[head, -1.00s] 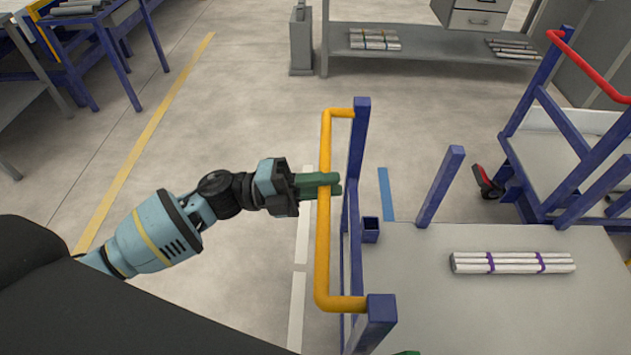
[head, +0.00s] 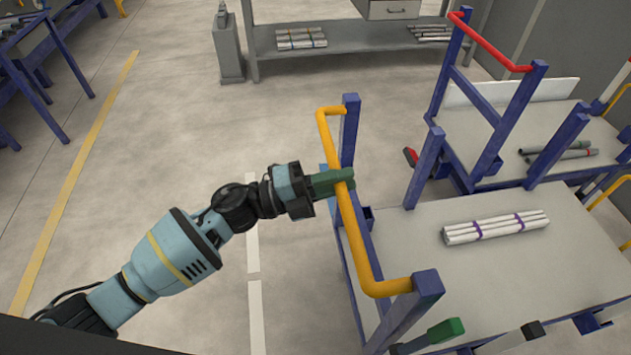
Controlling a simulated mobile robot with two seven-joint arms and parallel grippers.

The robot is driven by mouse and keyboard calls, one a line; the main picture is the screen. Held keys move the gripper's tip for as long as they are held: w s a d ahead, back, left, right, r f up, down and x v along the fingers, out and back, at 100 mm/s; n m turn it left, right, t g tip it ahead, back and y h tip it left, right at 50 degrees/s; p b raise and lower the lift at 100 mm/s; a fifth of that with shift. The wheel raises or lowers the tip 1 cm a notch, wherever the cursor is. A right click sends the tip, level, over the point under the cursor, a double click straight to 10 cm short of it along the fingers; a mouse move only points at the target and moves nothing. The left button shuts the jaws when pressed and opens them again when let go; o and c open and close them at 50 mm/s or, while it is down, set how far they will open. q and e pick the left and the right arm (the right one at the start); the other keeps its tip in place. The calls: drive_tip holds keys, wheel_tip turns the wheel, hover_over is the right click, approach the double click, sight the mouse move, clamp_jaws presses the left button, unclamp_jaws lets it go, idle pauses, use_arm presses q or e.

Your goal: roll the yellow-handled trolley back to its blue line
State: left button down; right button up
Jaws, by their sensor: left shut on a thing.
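The yellow-handled trolley (head: 405,250) has a grey deck, blue posts and a yellow handle (head: 351,224) at its left end. A bundle of pale pipes (head: 495,227) with purple bands lies on the deck. A short piece of the blue line (head: 329,173) shows on the floor just left of the far handle post. My right gripper is not recognisable in this view.
A red-handled trolley (head: 480,120) stands close beyond the deck, at the upper right, with dark pipes on it. A grey shelf (head: 340,38) with pipe bundles stands at the back. A green-ended part (head: 445,330) shows at the bottom.

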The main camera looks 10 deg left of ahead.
use_arm(q)
drive_tip(key=f+b+x, duration=0.1)
drive_tip(key=f+x, duration=0.1)
drive_tip(key=x, duration=1.1)
drive_tip(key=shift+d+f, duration=0.2)
drive_tip(key=shift+f, duration=0.05)
drive_tip(key=c, duration=1.3)
unclamp_jaws()
drive_tip(key=shift+c, duration=0.2)
drive_tip(key=v, duration=0.7)
drive_tip(key=shift+a, duration=0.4)
drive_tip(key=shift+s+f, duration=0.1)
